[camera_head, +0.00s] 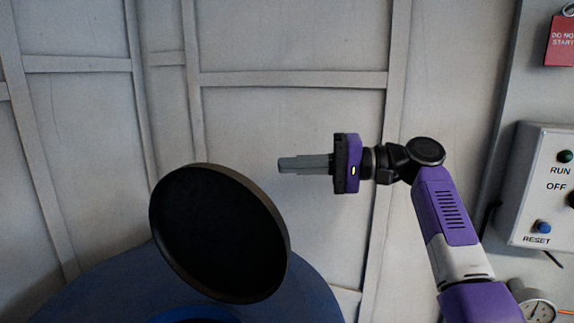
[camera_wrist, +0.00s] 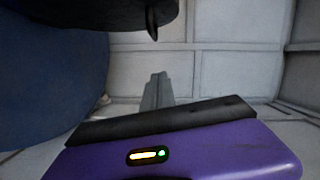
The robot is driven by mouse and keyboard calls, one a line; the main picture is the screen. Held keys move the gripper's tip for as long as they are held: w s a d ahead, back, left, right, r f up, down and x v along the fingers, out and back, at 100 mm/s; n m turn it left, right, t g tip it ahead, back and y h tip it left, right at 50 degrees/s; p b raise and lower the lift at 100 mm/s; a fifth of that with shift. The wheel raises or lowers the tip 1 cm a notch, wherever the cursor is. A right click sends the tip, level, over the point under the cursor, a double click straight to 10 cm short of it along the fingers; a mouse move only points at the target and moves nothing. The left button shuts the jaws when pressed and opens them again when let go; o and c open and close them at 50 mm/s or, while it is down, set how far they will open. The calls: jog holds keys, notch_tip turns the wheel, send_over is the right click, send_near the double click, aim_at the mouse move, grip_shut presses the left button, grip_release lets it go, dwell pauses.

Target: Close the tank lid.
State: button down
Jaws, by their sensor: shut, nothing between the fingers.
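The tank lid (camera_head: 215,235) is a round, dark disc, raised and tilted open above the blue tank (camera_head: 318,298) at the lower left of the head view. Its dark inner face shows. In the wrist view the lid (camera_wrist: 110,12) is at the top left, with a small dark tab hanging from its edge, and the blue tank (camera_wrist: 50,85) fills the left side. My gripper (camera_head: 281,164) is shut and empty. It is to the right of the lid's upper edge and apart from it, fingers pointing left. The grey fingers (camera_wrist: 158,84) also show in the wrist view.
A control box (camera_head: 540,185) with RUN, OFF and RESET labels is on the right. A red tag (camera_head: 560,42) hangs above it, and a gauge (camera_head: 535,308) is below. A pale panelled wall (camera_head: 290,45) stands behind. The space between gripper and lid is clear.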

aim_at(248, 177)
jog(key=s+a+f+p, duration=0.1)
jog(key=s+a+p, duration=0.1)
jog(key=a, duration=0.6)
jog(key=shift+s+a+f+p, duration=0.15)
jog(key=shift+s+p, duration=0.25)
jog(key=shift+p, duration=0.25)
jog(key=shift+s, duration=0.1)
